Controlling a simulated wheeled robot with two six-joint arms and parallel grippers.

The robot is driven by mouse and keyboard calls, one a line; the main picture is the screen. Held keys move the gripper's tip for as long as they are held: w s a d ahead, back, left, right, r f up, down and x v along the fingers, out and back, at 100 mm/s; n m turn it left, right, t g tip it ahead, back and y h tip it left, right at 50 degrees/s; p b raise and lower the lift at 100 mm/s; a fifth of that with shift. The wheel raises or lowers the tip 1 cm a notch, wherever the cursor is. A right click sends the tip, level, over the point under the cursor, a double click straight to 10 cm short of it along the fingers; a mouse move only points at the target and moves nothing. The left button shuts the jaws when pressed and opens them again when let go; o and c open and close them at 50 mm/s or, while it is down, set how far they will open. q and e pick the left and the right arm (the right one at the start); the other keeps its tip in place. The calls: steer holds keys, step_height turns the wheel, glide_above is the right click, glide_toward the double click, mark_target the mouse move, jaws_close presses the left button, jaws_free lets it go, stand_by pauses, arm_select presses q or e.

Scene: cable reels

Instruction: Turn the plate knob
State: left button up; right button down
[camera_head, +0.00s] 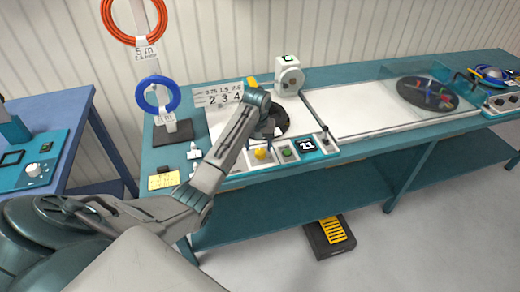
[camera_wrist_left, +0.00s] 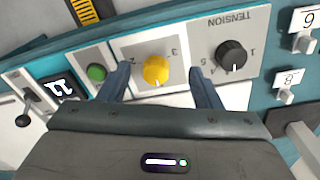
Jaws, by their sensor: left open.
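A yellow knob (camera_head: 260,154) sits on the white front panel of the bench machine. In the left wrist view the yellow knob (camera_wrist_left: 156,70) has a 2 and a 3 beside it; any name label is hidden or out of sight. My left gripper (camera_head: 258,145) is over the panel. In the left wrist view its open fingers (camera_wrist_left: 160,78) stand on either side of the yellow knob, with gaps to it; whether they reach its depth I cannot tell. My right gripper is not in view.
A black knob marked TENSION (camera_wrist_left: 231,55) and a green button (camera_wrist_left: 96,73) flank the yellow knob. A blue cable coil (camera_head: 159,94) hangs on a stand at left.

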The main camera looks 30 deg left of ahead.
mark_target(260, 151)
arm_select(q)
steer(key=w+a+r+n, duration=0.1)
steer(key=w+a+r, duration=0.1)
steer(key=w+r, duration=0.2)
steer(key=shift+h, duration=0.3)
steer(key=f+p, duration=0.1)
steer(key=f, duration=0.3)
steer(key=f+p, duration=0.1)
steer(key=f, duration=0.4)
steer(key=shift+s+d+f, duration=0.1)
steer(key=shift+s, duration=0.1)
steer(key=shift+f, duration=0.65)
steer(key=c, duration=1)
